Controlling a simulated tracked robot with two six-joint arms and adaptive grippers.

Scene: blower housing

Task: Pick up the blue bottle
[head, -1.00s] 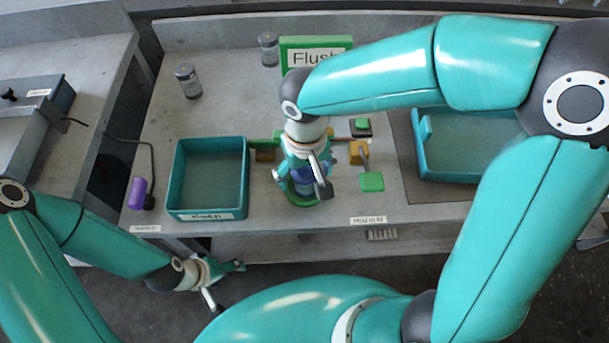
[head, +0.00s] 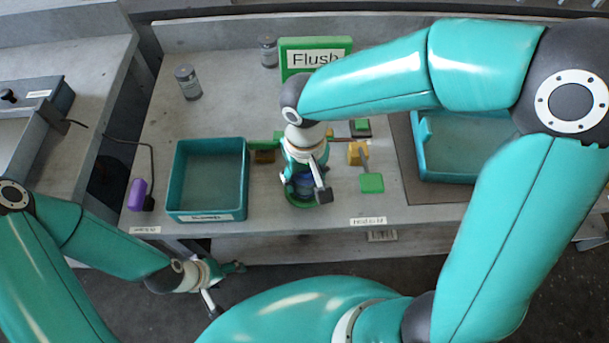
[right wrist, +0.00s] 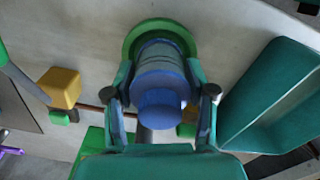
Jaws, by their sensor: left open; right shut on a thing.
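The blue bottle (right wrist: 160,90) stands between the two fingers of my right gripper (right wrist: 160,95) in the right wrist view, which is shut on it. Its base is at a round green holder (right wrist: 129,45). In the head view the bottle (head: 304,186) is mostly hidden under my right gripper (head: 305,178), and the green ring (head: 296,203) shows around its lower part. I cannot tell whether the bottle is lifted off the holder. My left gripper (head: 222,283) is open and empty, in front of the table's front edge at lower left.
A teal bin (head: 207,215) stands left of the bottle, and a teal tray (head: 465,178) on the right. A green "Flush" sign (head: 316,58), two grey jars (head: 188,82) and a yellow block (head: 356,153) with a green paddle (head: 371,183) are nearby. A purple-handled tool (head: 137,193) lies far left.

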